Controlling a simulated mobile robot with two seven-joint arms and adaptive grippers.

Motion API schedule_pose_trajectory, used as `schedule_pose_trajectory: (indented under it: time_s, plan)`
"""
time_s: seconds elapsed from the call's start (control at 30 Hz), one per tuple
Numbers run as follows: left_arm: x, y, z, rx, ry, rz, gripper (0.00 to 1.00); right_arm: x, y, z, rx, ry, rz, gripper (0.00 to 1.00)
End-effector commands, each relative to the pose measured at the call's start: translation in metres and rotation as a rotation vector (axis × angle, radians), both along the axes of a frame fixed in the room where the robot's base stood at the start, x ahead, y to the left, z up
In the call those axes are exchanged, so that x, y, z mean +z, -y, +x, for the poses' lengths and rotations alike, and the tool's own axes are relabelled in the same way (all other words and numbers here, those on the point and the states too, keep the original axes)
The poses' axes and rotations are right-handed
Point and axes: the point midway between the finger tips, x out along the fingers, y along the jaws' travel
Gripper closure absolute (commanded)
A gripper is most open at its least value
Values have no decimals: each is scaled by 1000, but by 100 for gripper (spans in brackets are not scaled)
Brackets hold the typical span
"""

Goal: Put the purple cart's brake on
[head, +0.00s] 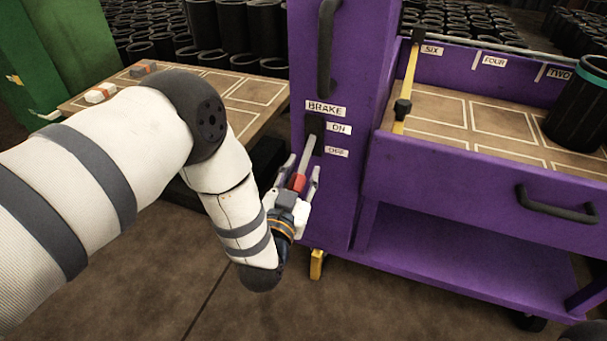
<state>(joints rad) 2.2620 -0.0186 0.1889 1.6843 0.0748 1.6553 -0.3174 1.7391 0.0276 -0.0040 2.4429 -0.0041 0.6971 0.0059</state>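The purple cart (400,215) fills the middle and right of the head view. Its end panel carries a BRAKE label (325,109), an ON label (340,129) and an OFF label (336,152) below it. The brake lever (306,155) hangs from a black pivot (314,126), slanting down and left past the OFF label, with a red grip (297,181) at its end. My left gripper (302,170) points up at the lever, its fingers on either side of the red grip. They look apart, with gaps beside the grip. My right gripper is out of sight.
The cart has a dark handle (326,45), a tray with marked cells and a drawer-like front with a handle (556,205). A black sleeve (577,115) stands in the tray. A wooden table (250,92) and many black sleeves stand behind.

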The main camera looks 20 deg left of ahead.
Motion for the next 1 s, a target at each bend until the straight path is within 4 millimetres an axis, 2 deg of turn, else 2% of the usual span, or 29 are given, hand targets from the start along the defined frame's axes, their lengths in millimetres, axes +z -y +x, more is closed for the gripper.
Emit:
schedule_pose_trajectory:
  time_s: [0.1, 0.33, 0.37, 0.5, 1.0]
  plan:
    - [0, 0, 8, 0, 0, 0, 67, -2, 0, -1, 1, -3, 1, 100]
    - [1, -1, 9, 0, 0, 0, 67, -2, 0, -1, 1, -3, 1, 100]
    - [1, -1, 9, 0, 0, 0, 72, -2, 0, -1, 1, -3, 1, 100]
    - [0, -1, 9, 0, -1, 0, 100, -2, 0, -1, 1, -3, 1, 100]
    - [-3, 0, 7, -4, -11, 1, 100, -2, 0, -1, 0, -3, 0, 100]
